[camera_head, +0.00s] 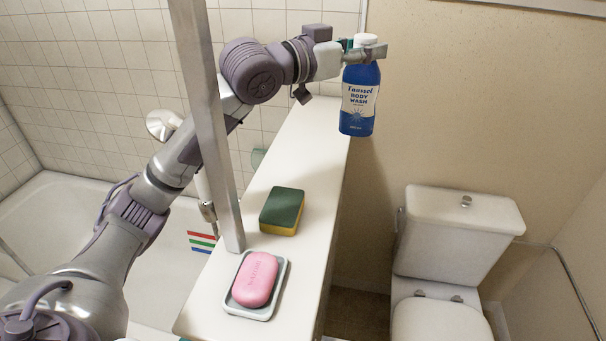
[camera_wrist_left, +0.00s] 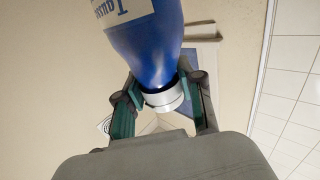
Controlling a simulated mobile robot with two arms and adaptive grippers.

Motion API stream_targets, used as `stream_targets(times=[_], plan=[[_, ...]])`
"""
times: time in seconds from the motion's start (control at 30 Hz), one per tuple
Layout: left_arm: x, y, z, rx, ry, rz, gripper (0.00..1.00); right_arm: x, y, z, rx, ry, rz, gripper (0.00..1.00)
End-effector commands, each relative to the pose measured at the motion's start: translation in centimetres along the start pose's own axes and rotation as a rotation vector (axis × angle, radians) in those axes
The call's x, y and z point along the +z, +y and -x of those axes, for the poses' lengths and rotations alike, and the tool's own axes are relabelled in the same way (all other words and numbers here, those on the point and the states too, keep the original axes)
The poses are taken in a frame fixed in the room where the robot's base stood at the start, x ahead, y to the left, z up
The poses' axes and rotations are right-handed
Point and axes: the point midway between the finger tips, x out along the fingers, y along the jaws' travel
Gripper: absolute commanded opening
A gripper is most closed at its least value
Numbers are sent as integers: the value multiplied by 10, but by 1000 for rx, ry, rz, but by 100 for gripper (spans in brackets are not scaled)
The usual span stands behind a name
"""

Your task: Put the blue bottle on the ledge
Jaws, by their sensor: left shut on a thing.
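The blue bottle (camera_head: 360,98) is a body wash bottle with a white label and a white cap. My left gripper (camera_head: 368,50) is shut on it near the cap, and the bottle hangs upright at the far right end of the ledge. In the left wrist view the bottle (camera_wrist_left: 150,45) shows with its white cap between the fingers of the left gripper (camera_wrist_left: 160,100). The ledge (camera_head: 300,150) is a long white top beside the bathtub. I cannot tell if the bottle's base touches it; the base appears past its right edge. My right gripper is not in view.
On the ledge are a green and yellow sponge (camera_head: 282,211) and a pink soap (camera_head: 255,279) in a grey dish (camera_head: 265,312). A metal post (camera_head: 215,130) rises by the dish. The ledge beyond the sponge is clear. A white toilet (camera_head: 450,235) stands to the right.

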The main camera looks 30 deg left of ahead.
Motion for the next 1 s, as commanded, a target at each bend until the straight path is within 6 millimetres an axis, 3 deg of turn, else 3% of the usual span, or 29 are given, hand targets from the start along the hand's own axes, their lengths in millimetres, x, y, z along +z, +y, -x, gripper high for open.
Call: stream_targets(times=[0.17,0.4,0.6,0.8,1.0], plan=[[13,-12,19,-4,-6,-1,0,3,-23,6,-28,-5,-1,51],[48,-41,66,-5,-11,0,0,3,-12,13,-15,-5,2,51],[66,-56,92,-2,-6,0,0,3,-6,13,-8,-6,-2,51],[73,-60,100,0,-1,2,0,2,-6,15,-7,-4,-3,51],[101,-60,99,0,-2,4,0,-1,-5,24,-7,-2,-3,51]])
